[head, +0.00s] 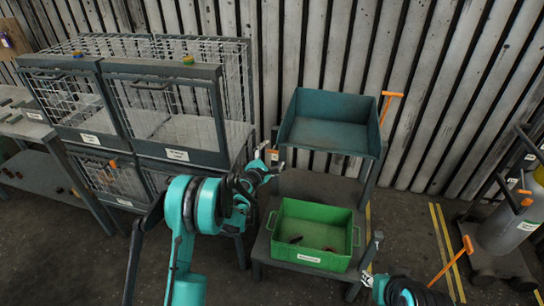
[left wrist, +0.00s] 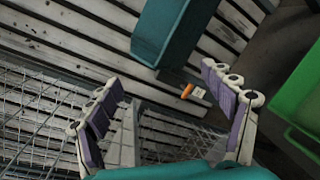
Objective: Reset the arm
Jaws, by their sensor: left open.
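My left gripper (head: 270,157) is open and empty in the head view, raised between the wire cage and the teal bin. In the left wrist view its two fingers (left wrist: 170,115) with purple pads stand wide apart with nothing between them. My left arm rises from the bottom and bends to the right toward the gripper. My right gripper (head: 372,260) shows only partly, low in the head view beside the green crate's right side; I cannot tell whether it is open or shut.
A green crate (head: 310,262) with a few small dark items stands on a low platform. Behind it is a teal open bin (head: 330,136). Wire cages (head: 165,98) fill the left. A grey cylinder (head: 512,222) stands at right. Floor with yellow lines is open between.

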